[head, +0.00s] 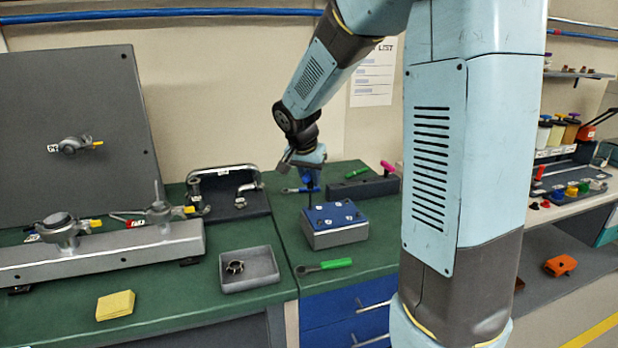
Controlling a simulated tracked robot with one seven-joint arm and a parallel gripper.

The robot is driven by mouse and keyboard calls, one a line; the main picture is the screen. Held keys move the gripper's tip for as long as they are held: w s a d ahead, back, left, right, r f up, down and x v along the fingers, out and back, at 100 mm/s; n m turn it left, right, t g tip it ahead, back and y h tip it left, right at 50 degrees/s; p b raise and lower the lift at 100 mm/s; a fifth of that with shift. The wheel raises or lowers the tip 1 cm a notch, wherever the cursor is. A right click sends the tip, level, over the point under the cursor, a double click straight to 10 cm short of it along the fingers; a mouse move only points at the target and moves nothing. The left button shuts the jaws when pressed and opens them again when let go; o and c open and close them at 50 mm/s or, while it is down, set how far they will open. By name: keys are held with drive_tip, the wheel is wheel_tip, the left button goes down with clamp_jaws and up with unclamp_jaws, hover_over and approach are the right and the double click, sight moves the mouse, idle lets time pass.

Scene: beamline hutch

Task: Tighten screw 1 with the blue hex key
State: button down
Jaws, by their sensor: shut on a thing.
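My gripper (307,169) is above the left part of a block with a blue top plate (335,215). It is shut on the blue hex key (309,181), whose blue handle shows just below the jaws. The key's thin dark shaft points down, roughly upright, towards the back-left corner of the plate. Whether its tip touches a screw is too small to tell. Several small white labels mark the plate; their numbers are not readable, so I cannot tell which is screw 1.
Behind the block are a dark holder (365,188) with a pink-handled key (387,166) and a green-handled tool (357,172). Another green-handled tool (335,263) lies in front. A grey tray (262,280) holds a ring-shaped part. A metal rail with valves (100,250) stands left.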

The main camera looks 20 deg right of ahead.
idle(0.4)
drive_tip(key=shift+m+g+h, duration=0.5)
drive_tip(key=shift+m+g, duration=0.1)
drive_tip(key=shift+m, duration=1.4)
drive_tip(key=shift+m+g, duration=0.6)
drive_tip(key=shift+m, duration=0.8)
drive_tip(key=shift+r, duration=1.95)
